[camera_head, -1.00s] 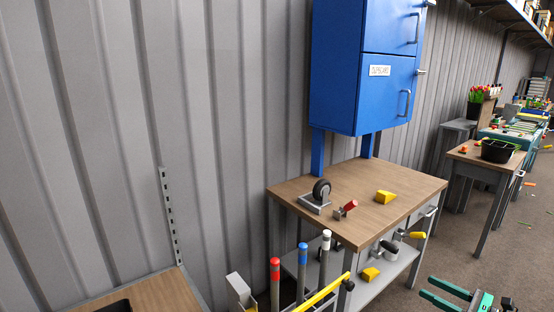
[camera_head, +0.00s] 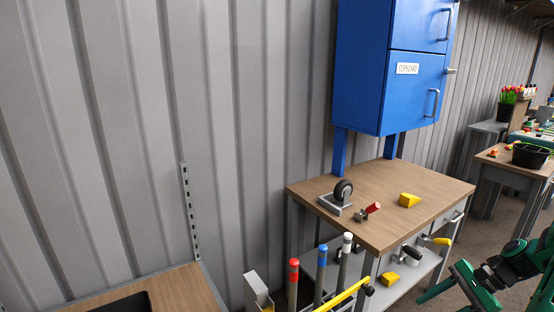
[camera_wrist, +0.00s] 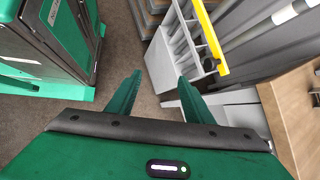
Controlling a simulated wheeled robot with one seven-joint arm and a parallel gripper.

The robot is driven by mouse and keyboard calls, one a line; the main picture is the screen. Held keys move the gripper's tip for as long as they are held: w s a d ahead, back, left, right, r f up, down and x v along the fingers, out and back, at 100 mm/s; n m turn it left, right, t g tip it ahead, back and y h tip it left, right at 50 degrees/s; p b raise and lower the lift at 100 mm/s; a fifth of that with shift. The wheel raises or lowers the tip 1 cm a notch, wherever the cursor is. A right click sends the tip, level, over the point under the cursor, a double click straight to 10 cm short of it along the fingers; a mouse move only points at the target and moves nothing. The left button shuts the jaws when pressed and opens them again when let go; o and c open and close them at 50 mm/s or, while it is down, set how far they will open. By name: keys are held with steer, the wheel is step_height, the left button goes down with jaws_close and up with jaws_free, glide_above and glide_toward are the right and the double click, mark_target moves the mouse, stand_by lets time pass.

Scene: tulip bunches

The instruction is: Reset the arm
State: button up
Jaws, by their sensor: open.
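My green gripper (camera_wrist: 160,98) shows in the wrist view with its two fingers spread apart and nothing between them. It hangs above the brown floor, with a grey rack with a yellow bar (camera_wrist: 208,40) just beyond the right finger. In the head view my green arm is at the lower right, with the gripper's fingers (camera_head: 455,290) in front of the wooden workbench (camera_head: 440,182). The gripper touches nothing that I can see.
The rack's posts with red (camera_head: 293,265), blue (camera_head: 321,257) and white tops stand left of the workbench. The bench holds a caster (camera_head: 343,191) and a yellow wedge (camera_head: 408,200). A blue cupboard (camera_head: 385,85) is above. Red tulips (camera_head: 510,97) stand at the far right.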

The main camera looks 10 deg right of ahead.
steer(key=s+a+r+n+g+h, duration=0.1)
steer(key=s+a+r+n+h, duration=0.2)
steer(key=s+r, duration=0.4)
steer(key=s+a+r+n+g+h, duration=0.1)
steer(key=s+a+r+n+h, duration=0.3)
steer(key=r, duration=0.8)
steer(key=s+a+n, duration=0.2)
steer(key=s+n, duration=0.1)
steer(key=n, duration=0.1)
steer(key=shift+s+a+g, duration=0.2)
steer(key=shift+s+g, duration=0.1)
steer(key=shift+s, duration=0.05)
steer(key=shift+w+f+h, duration=0.3)
steer(key=shift+w, duration=0.35)
